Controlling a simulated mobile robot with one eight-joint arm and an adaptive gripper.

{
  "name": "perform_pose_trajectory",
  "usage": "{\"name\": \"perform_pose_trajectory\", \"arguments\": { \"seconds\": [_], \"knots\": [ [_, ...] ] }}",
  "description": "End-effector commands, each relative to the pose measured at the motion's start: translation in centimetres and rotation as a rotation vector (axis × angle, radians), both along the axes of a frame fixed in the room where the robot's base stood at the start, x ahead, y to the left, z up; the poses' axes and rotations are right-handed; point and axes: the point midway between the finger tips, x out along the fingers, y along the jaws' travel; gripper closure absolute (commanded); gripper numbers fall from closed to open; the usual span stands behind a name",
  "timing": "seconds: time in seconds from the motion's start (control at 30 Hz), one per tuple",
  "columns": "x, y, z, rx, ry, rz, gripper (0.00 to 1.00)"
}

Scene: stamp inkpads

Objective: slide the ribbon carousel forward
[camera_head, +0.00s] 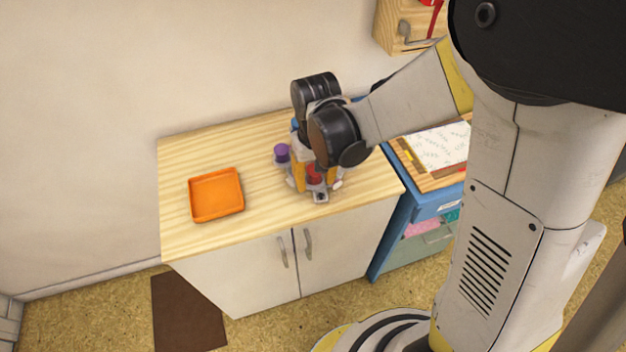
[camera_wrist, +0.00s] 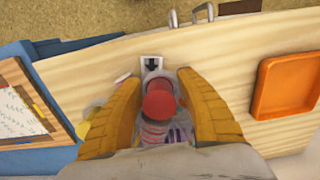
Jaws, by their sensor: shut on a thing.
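The ribbon carousel (camera_head: 282,153) stands on the wooden cabinet top, with a purple part on its left side and a red part under my wrist. My gripper (camera_head: 314,178) reaches down over it from above and hides much of it. In the wrist view, my gripper's two yellow fingers (camera_wrist: 160,80) lie on either side of the carousel's red round top (camera_wrist: 159,100), shut on it. Pinkish striped and purple parts show below the red top. A small white plate with a black arrow (camera_wrist: 152,66) lies just beyond it, near the cabinet's front edge.
An orange tray (camera_head: 217,194) lies on the left of the cabinet top (camera_head: 262,225), with bare wood between it and the carousel. A blue unit (camera_head: 398,228) with a framed white sheet adjoins on the right. A wooden wall box (camera_head: 392,40) hangs behind.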

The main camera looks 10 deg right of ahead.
Motion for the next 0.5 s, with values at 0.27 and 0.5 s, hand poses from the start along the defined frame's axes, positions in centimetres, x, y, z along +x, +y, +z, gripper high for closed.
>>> {"name": "perform_pose_trajectory", "arguments": {
  "seconds": [0.27,0.5],
  "knots": [
    [-0.35,-0.17,-0.09,-0.001,0.008,-0.003,0.97],
    [-0.26,-0.14,-0.07,-0.001,0.006,-0.002,0.33]
  ]
}}
